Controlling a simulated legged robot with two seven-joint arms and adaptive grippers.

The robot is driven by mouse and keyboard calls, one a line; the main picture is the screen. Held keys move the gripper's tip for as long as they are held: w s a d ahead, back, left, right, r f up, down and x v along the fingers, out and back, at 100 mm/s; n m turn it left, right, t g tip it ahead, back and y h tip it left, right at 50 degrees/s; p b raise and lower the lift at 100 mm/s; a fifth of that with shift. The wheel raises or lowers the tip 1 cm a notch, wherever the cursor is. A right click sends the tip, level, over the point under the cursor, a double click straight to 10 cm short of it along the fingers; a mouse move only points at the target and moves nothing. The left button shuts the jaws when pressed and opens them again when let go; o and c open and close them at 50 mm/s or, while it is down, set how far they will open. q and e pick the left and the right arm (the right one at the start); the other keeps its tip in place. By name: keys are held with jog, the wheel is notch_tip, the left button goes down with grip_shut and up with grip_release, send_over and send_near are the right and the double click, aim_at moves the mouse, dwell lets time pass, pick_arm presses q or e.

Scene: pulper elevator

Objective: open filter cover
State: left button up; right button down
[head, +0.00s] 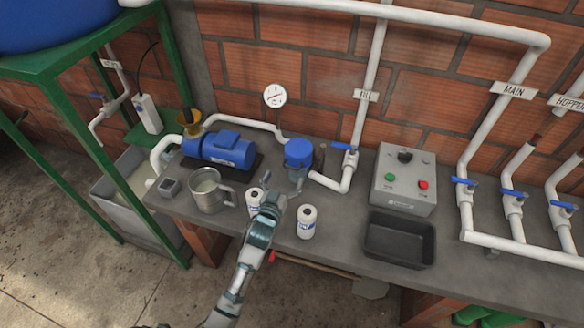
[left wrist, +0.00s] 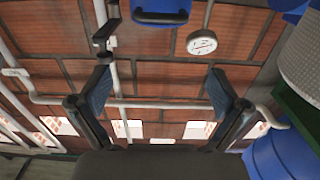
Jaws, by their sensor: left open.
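The filter has a round blue cover (head: 298,148) that sits on top of its housing on the bench, right of the blue pump motor. The cover looks closed. My left gripper (head: 287,188) is open and empty, just in front of and below the filter, apart from the cover. In the left wrist view its two fingers (left wrist: 160,92) are spread wide with nothing between them. A blue part with a dark rim (left wrist: 160,12), probably the filter cover, is cut off at that view's top edge. My right gripper is not in view.
A metal jug (head: 208,192) and two white bottles (head: 306,222) stand near my left gripper. A control box (head: 403,178) and black tray (head: 400,240) stand to the right. Pipes with blue valve handles (head: 340,146) rise beside the filter. The pressure gauge (head: 274,95) is behind.

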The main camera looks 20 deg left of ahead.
aim_at(292, 168)
pick_arm(q)
jog(key=w+f, duration=0.1)
jog(key=w, duration=0.1)
jog(key=w+f, duration=0.1)
jog(key=w, duration=0.2)
jog(key=w+f+b, duration=0.1)
jog(key=w, duration=0.2)
jog(key=shift+d+f, duration=0.15)
jog(key=shift+f, duration=0.2)
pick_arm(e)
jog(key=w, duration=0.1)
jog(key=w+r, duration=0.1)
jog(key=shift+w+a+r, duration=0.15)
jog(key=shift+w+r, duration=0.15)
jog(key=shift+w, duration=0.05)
pick_arm(q)
jog(key=shift+s, duration=0.1)
jog(key=shift+c, duration=0.2)
jog(key=c, duration=1.6)
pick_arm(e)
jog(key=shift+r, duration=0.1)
